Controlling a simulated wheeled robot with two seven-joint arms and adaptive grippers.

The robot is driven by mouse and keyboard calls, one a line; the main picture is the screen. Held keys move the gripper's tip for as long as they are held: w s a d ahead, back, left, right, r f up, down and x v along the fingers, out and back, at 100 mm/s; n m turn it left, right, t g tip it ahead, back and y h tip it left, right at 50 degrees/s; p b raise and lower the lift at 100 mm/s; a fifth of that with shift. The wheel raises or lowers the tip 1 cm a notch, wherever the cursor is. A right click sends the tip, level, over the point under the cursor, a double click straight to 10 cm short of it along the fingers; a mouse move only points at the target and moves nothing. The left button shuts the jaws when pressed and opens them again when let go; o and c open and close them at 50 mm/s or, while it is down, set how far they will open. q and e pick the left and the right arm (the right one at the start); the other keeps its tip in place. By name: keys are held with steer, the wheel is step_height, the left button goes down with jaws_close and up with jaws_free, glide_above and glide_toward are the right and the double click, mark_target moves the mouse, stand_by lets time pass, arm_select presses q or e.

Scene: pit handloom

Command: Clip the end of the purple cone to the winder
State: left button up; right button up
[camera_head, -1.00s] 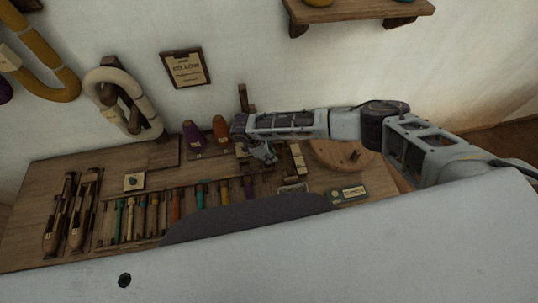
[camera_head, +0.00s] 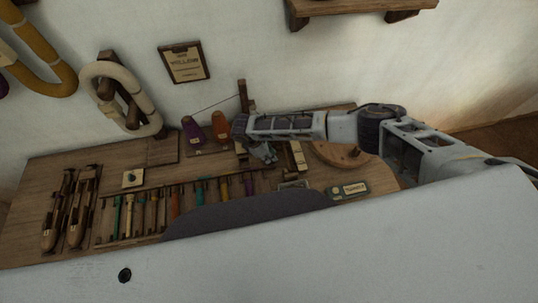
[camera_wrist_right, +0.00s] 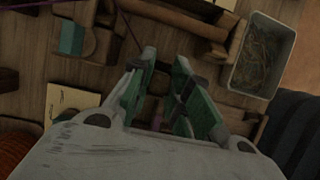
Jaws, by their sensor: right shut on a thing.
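The purple cone (camera_head: 193,133) stands on the bench near the wall, left of an orange cone (camera_head: 220,127). A thin thread runs from the purple cone up to a wooden post (camera_head: 242,95). My right gripper (camera_head: 266,155) is low over the bench, right of the cones. In the wrist view its green-padded fingers (camera_wrist_right: 166,100) are shut on the thread's purple end piece (camera_wrist_right: 157,123), which they mostly hide. A purple thread (camera_wrist_right: 128,33) comes down to the fingers there. Wooden parts (camera_head: 296,158) stand beside the gripper; I cannot tell which is the winder. My left gripper is out of view.
A small tray of tangled thread (camera_wrist_right: 262,55) lies close to the gripper. A round wooden disc (camera_head: 338,153) is at the right. A rack of several coloured bobbins (camera_head: 155,213) and the wooden shuttles (camera_head: 68,208) fill the front left. A sign (camera_head: 184,63) hangs on the wall.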

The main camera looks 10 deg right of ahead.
steer(key=o, duration=0.8)
steer(key=shift+o, duration=0.2)
steer(key=o, duration=0.3)
steer(key=shift+r+p, duration=4.05)
steer(key=shift+p, duration=0.05)
steer(key=shift+f, duration=0.1)
